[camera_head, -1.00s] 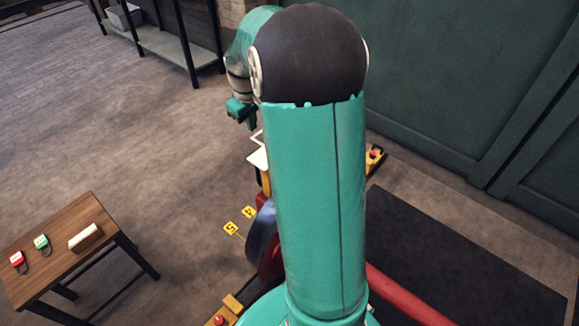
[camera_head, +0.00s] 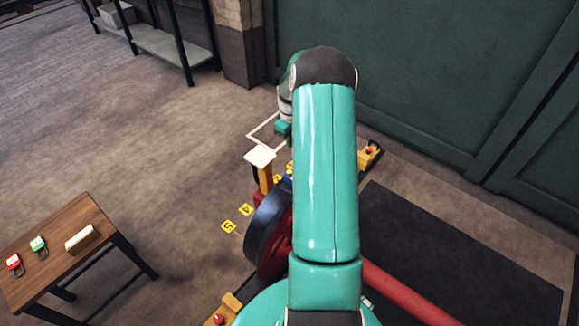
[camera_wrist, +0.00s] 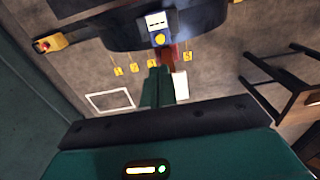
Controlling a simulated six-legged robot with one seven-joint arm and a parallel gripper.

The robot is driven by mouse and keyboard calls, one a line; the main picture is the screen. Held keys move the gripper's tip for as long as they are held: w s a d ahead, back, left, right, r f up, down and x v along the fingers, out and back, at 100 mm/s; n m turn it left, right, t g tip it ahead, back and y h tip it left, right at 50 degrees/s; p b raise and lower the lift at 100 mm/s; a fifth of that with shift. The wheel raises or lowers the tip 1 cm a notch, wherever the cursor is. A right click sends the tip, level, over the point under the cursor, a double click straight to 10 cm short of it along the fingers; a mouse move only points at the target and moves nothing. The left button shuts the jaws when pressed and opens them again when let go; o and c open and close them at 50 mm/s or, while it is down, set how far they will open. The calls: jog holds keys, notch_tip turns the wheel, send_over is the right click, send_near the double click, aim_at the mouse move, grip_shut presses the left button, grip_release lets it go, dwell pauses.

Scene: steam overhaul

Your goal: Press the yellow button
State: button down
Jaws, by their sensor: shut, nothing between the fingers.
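The yellow button (camera_wrist: 159,39) is round and sits on a small blue box (camera_wrist: 161,24) with a white label, in front of a large dark rounded shape in the wrist view. My gripper (camera_wrist: 158,72) is shut and empty, and its fingers point toward the button. They appear apart from it, though the exact gap is hard to judge. In the head view, my gripper (camera_head: 283,130) shows small beyond my arm. A bit of blue shows beside the arm there, but the arm hides most of that area and I cannot make out the button.
A dark wheel with red (camera_head: 266,232) stands left of my arm, near a white-topped yellow post (camera_head: 260,156). A wooden table (camera_head: 60,255) holds red and green padlocks. A yellow box with a red button (camera_head: 369,153) is at right.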

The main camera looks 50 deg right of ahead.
aim_at(290, 172)
notch_tip(290, 172, down, 14)
dwell(0.8)
jog(key=shift+a+f, duration=0.1)
